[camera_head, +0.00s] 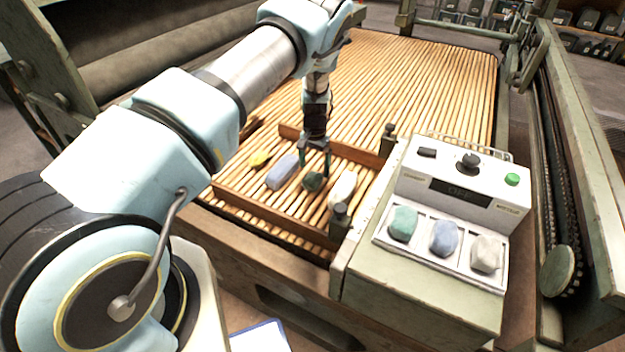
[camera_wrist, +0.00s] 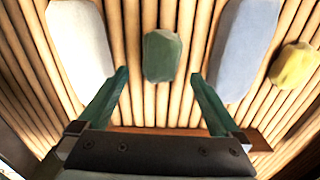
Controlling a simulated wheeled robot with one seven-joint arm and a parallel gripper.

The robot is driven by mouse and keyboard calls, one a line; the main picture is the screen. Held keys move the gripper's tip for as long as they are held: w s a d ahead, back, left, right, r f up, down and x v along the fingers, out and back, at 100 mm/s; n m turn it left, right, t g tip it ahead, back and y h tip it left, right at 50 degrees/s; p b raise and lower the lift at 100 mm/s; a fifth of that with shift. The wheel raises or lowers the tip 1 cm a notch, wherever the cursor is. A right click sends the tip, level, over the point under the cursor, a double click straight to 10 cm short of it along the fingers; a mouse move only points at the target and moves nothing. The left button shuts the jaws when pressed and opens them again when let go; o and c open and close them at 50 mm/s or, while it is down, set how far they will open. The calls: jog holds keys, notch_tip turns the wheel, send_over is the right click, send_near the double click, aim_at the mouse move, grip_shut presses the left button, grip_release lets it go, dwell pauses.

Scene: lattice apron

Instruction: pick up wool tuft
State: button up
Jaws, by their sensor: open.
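Several wool tufts lie in a row on the wooden slats. A small dark green tuft (camera_head: 313,181) lies between a long blue tuft (camera_head: 282,172) and a white tuft (camera_head: 343,188), with a small yellow tuft (camera_head: 260,159) at the left end. My gripper (camera_head: 315,164) points down over the green tuft, open and empty. In the wrist view, the green tuft (camera_wrist: 162,55) sits centred just beyond the gap between my fingertips (camera_wrist: 159,76). The white tuft (camera_wrist: 80,45) is outside the left finger, the blue tuft (camera_wrist: 240,50) outside the right, the yellow tuft (camera_wrist: 294,66) farther right.
Low wooden rails (camera_head: 270,215) border the row at front and back. A control box (camera_head: 470,180) with a display reading OFF stands to the right. Its front tray (camera_head: 388,243) holds a green, a blue and a white tuft. Bare slats (camera_head: 410,80) stretch behind.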

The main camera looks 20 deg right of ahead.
aim_at(313, 175)
jog(key=f, duration=0.1)
jog(key=f+p, duration=0.1)
jog(key=f, duration=0.2)
jog(key=shift+s+a, duration=0.2)
jog(key=shift+a, duration=0.15)
jog(key=shift+f+p, duration=0.3)
jog(key=shift+f, duration=0.35)
jog(key=shift+c, duration=0.2)
jog(key=c, duration=1.3)
jog(key=shift+r, duration=0.1)
